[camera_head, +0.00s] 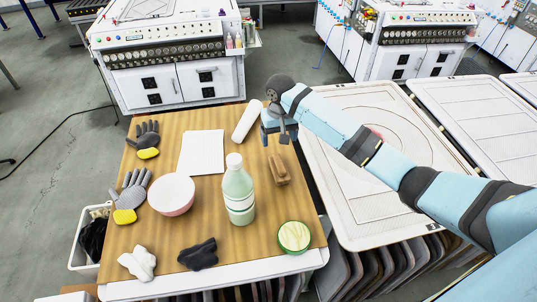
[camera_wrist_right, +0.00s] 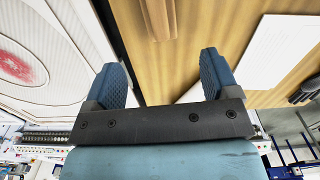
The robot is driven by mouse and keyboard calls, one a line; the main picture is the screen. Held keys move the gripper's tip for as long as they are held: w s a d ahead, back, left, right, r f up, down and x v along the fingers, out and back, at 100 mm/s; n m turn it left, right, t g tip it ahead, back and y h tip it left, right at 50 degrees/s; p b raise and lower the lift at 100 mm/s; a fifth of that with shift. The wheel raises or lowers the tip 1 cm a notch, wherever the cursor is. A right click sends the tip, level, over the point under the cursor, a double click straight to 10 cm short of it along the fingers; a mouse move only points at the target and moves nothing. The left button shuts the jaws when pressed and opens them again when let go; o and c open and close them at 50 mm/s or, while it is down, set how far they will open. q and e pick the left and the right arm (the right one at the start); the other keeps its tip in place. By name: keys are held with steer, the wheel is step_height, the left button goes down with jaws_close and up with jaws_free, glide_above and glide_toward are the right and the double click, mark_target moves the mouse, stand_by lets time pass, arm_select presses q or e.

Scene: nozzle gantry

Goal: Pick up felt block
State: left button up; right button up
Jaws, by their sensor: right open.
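The felt block is most likely the brown block (camera_head: 280,168) lying on the wooden table top, right of the bottle. In the right wrist view a brown block (camera_wrist_right: 158,18) shows at the top middle, cut off by the picture edge. My right gripper (camera_head: 279,134) is above the table's far right part, just beyond the block and apart from it. In the wrist view its two blue fingers (camera_wrist_right: 160,80) are spread, with nothing between them. My left gripper is not in view.
A green bottle (camera_head: 238,190), a pink-white bowl (camera_head: 171,194), a green-rimmed round container (camera_head: 294,236) and a white roll (camera_head: 247,121) stand or lie nearby. White paper (camera_head: 202,152), gloves (camera_head: 143,135) and cloths (camera_head: 138,263) lie left and front. A framed screen (camera_head: 375,205) adjoins at right.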

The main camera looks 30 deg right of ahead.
mark_target(279, 162)
steer(key=shift+s+f, duration=0.45)
steer(key=shift+f, duration=0.3)
step_height(279, 162, down, 5)
steer(key=shift+d+r+p, duration=0.1)
steer(key=shift+p, duration=0.25)
steer(key=shift+w+f, duration=0.1)
steer(key=shift+f, duration=0.8)
steer(key=f, duration=0.2)
steer(key=f+p, duration=0.1)
steer(key=shift+s+a+f, duration=0.2)
steer(key=shift+s+f, duration=0.1)
steer(key=shift+s, duration=0.05)
steer(key=shift+f, duration=0.45)
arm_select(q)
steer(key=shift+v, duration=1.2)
arm_select(e)
steer(key=c, duration=1)
